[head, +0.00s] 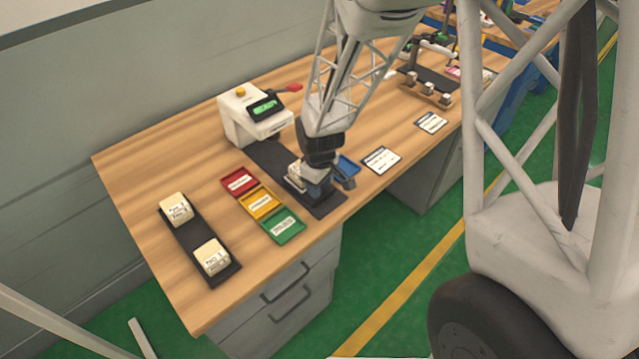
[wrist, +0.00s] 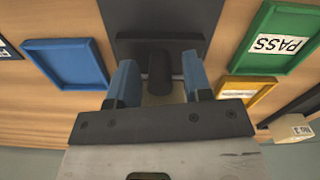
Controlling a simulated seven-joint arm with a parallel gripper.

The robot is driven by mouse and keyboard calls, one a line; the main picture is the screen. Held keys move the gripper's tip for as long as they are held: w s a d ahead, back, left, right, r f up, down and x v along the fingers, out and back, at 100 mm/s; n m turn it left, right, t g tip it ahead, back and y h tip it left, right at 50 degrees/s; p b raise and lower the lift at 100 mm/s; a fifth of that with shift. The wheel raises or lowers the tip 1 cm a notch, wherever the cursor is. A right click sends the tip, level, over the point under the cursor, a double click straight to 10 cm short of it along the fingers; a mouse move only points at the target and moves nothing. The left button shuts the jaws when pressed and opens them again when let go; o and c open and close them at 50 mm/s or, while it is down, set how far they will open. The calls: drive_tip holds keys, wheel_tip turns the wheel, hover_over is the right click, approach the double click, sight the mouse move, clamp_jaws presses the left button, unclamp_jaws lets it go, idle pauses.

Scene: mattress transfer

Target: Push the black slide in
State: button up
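The black slide (head: 265,154) is a flat dark strip running from the white tester (head: 243,118) toward the table's front edge. In the wrist view, the slide (wrist: 165,16) fills the top middle, with a short black round handle (wrist: 160,70) on it. My gripper (wrist: 158,78) has its two blue fingers apart, one on each side of the handle, with gaps visible between. In the head view, my gripper (head: 328,184) is low over the front part of the slide. A cream block (head: 294,172) sits beside the fingers, partly hidden by my arm.
Red (head: 238,181), yellow (head: 259,202) and green (head: 282,226) trays lie left of the slide; a blue tray (head: 347,166) lies right. A black rack (head: 196,235) with two cream blocks is farther left. White cards (head: 382,159) lie to the right.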

sight(297, 165)
clamp_jaws()
drive_tip(key=w+a, duration=0.6)
drive_tip(key=shift+w+a, duration=0.3)
drive_tip(key=shift+o, duration=0.7)
unclamp_jaws()
drive_tip(key=shift+r, duration=0.1)
drive_tip(key=shift+r, duration=3.8)
